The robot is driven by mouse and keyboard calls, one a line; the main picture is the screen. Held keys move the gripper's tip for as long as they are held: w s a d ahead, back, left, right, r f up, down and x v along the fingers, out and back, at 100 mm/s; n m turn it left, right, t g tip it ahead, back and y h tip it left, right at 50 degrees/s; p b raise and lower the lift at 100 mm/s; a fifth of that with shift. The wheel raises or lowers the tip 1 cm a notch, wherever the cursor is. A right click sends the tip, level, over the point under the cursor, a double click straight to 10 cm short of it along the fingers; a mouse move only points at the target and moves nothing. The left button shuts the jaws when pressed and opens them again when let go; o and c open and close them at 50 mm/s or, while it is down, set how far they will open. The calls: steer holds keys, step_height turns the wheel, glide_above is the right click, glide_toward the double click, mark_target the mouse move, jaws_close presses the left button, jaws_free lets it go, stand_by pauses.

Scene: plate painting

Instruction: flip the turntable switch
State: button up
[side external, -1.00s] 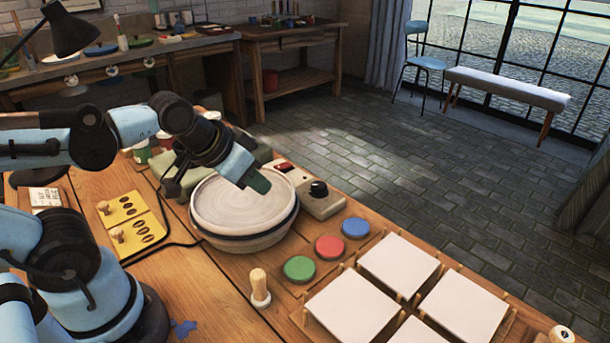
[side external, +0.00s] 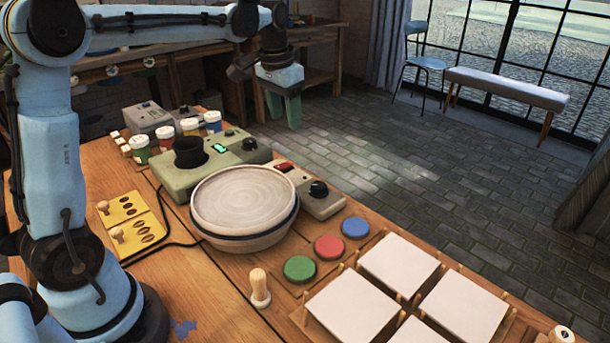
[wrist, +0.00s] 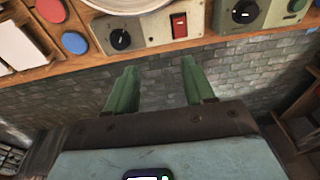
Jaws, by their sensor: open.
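The turntable (side external: 243,198) is a round pale disc on a bowl-like base on the wooden table. Beside it is a beige control box (side external: 328,205) with a black knob (side external: 319,187) and a red switch (side external: 284,167). In the wrist view the red switch (wrist: 179,26) sits on the box right of the knob (wrist: 120,39). My gripper (side external: 283,115) is raised past the table's far edge, fingers down. In the wrist view my gripper (wrist: 159,66) is open and empty, its green fingers apart, below the box in the picture. It touches nothing visible.
A green-grey machine (side external: 178,180) with a black cup stands behind the turntable, near several paint jars (side external: 190,127). Green, red and blue discs (side external: 330,247) and white tiles (side external: 400,265) lie to the right. A wooden peg (side external: 259,285) stands in front.

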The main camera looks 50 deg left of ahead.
mark_target(285, 165)
steer(key=w+a+f+g, duration=0.2)
steer(key=w+a+f, duration=0.1)
steer(key=w+a, duration=0.15)
steer(key=f, duration=0.8)
steer(key=s+f, duration=0.1)
steer(key=f, duration=0.3)
steer(key=shift+a+f, duration=0.1)
steer(key=shift+a, duration=0.05)
